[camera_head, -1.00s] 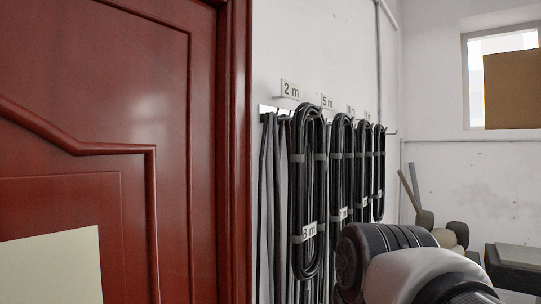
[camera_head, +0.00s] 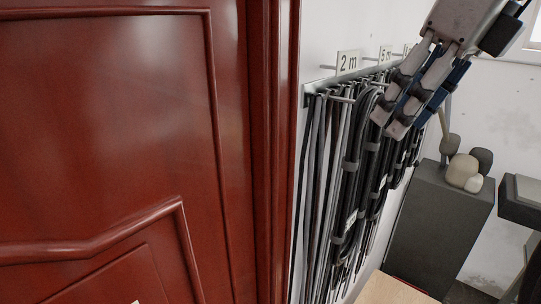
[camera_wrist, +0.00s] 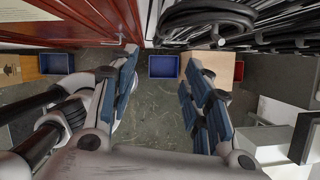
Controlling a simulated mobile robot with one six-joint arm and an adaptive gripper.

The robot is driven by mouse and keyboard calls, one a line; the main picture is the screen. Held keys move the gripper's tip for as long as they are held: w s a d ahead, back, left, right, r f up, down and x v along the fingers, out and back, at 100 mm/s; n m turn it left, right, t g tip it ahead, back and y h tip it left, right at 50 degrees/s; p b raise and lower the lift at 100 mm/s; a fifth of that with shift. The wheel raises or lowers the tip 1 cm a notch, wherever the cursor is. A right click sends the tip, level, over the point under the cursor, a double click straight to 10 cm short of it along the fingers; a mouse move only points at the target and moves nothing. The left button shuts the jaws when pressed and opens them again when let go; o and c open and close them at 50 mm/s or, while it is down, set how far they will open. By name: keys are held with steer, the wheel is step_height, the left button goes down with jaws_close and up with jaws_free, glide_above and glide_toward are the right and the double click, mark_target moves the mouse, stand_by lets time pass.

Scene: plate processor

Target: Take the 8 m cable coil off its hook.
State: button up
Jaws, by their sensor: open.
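The 8 m cable coil (camera_head: 360,145) is a long black loop bound with grey straps. It hangs nearest me on the wall rack. Its white tag (camera_head: 351,220) shows low down, too small to read now; it read 8 m earlier. My gripper (camera_head: 390,123) is open, with its fingers pointing down and left, to the right of the coil's upper part. It looks empty. In the head view it hides part of the coils behind. In the wrist view black coils (camera_wrist: 210,18) run along the top edge, beyond the open fingers; I cannot tell which is the 8 m one.
The rack carries a 2 m sign (camera_head: 348,63) and a 5 m sign (camera_head: 385,54), with more cables hanging close by. A red door (camera_head: 120,120) stands left. A grey cabinet (camera_head: 435,230) stands right. A blue bin (camera_wrist: 163,67) is on the floor.

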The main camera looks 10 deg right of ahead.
mark_target(354, 179)
steer(key=b+x, duration=0.3)
steer(key=x, duration=0.9)
steer(key=shift+a+b, duration=0.1)
steer(key=shift+b, duration=0.3)
steer(key=x, duration=0.4)
steer(key=shift+w+f+b, duration=0.2)
steer(key=shift+w+b, duration=0.15)
steer(key=shift+b, duration=0.05)
steer(key=shift+c, duration=0.5)
jaws_close()
